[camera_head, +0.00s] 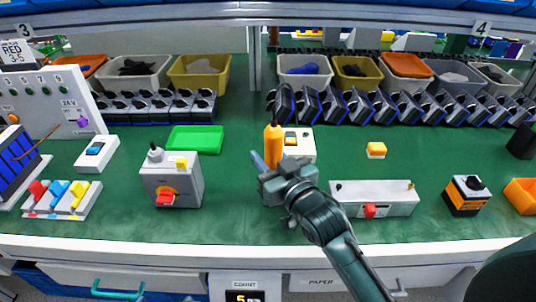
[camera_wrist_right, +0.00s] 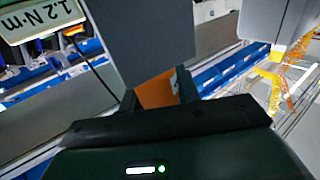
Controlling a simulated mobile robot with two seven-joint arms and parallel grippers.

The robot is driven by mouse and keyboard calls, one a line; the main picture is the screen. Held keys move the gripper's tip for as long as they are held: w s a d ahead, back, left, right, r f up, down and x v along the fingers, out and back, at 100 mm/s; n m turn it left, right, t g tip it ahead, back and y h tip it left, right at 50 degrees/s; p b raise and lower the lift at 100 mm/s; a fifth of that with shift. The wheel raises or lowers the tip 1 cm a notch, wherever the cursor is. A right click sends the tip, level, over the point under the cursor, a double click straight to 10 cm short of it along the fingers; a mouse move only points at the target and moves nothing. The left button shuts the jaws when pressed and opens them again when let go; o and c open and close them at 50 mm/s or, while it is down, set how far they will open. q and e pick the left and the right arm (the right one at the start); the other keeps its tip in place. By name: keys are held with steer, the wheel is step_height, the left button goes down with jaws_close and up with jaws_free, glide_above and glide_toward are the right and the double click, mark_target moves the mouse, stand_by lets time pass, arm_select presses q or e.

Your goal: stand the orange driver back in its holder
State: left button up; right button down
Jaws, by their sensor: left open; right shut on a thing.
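The orange driver (camera_head: 273,144) stands about upright in the head view, near the middle of the bench. My right gripper (camera_head: 270,170) is shut on it at its lower part, and the arm reaches in from the lower right. In the right wrist view an orange patch of the driver (camera_wrist_right: 157,91) shows just beyond the dark gripper body. The driver's lower end is hidden by the gripper, so I cannot tell whether it touches anything. I cannot make out a holder for certain. My left gripper is not in view.
A cream box (camera_head: 302,150) with a yellow button stands right behind the driver. A grey switch box (camera_head: 182,185) stands to the left, a long grey box (camera_head: 385,200) to the right. A green tray (camera_head: 195,139) lies behind left. Bare green bench lies between.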

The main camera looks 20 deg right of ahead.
stand_by(0.3)
steer(key=shift+f, duration=0.2)
steer(key=c, duration=1.5)
jaws_free()
steer(key=shift+c, duration=0.7)
steer(key=o, duration=0.7)
steer(key=shift+f, duration=0.15)
steer(key=v, duration=1.3)
steer(key=shift+s, duration=0.1)
